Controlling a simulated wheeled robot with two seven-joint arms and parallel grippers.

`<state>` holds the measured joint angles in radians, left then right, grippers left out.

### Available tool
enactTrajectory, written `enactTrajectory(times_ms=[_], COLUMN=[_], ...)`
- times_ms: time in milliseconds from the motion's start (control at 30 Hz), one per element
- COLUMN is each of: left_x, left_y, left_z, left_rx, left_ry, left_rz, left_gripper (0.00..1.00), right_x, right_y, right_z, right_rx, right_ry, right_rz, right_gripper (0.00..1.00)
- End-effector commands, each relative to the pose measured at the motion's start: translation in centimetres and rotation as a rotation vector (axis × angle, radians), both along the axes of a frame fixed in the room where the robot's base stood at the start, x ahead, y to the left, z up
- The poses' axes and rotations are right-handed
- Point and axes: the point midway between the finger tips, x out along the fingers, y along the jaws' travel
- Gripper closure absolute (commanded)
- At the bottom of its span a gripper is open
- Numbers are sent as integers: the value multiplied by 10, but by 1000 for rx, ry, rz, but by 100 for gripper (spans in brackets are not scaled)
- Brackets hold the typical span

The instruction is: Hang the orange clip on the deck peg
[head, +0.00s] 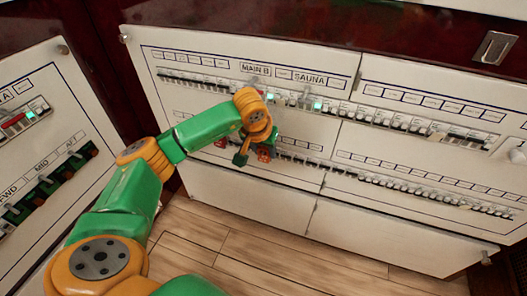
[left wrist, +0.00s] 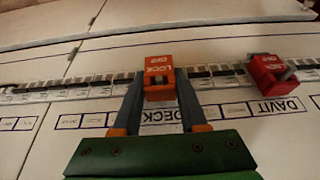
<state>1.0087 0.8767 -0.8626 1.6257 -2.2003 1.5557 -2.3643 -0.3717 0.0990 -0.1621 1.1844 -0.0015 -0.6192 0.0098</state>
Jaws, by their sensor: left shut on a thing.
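The orange clip (left wrist: 158,73), marked LOCK OFF, is between the two fingertips of my left gripper (left wrist: 160,100) in the left wrist view. The gripper is shut on it. The clip is at the breaker row, over the DECK label (left wrist: 160,115), which reads upside down there. I cannot tell whether it is clear of the breaker. In the head view my left gripper (head: 253,150) is at the lower breaker row of the middle panel, with the orange clip (head: 265,153) partly hidden. I cannot make out the deck peg. My right gripper is not in view.
A red clip (left wrist: 272,72) sits on the same row over the DAVIT label (left wrist: 272,107). The left panel (head: 75,115) has dark green fittings (head: 48,188) labelled FWD, MID and AFT. Wooden floor (head: 215,245) lies open below the panels.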

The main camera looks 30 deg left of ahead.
Motion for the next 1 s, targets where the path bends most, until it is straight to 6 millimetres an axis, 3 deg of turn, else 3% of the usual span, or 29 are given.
enactTrajectory(times_ms=[33, 67, 200, 533, 800, 1000], left_x=[1, 1, 1, 1, -20, -25], left_y=[0, 0, 0, 0, -5, -6], left_z=[0, 0, 0, 0, 57, 66], left_rx=[0, 0, 0, 0, -1, -1], left_ry=[0, 0, 0, 0, -3, -1], left_rz=[0, 0, 0, 0, 1, 0], left_gripper=[100, 55, 23, 23, 23, 23], right_x=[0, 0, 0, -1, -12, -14], right_y=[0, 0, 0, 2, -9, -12], right_z=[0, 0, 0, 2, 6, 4], right_rx=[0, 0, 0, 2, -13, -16], right_ry=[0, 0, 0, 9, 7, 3], right_rz=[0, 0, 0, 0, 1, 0], right_gripper=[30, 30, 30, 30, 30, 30])
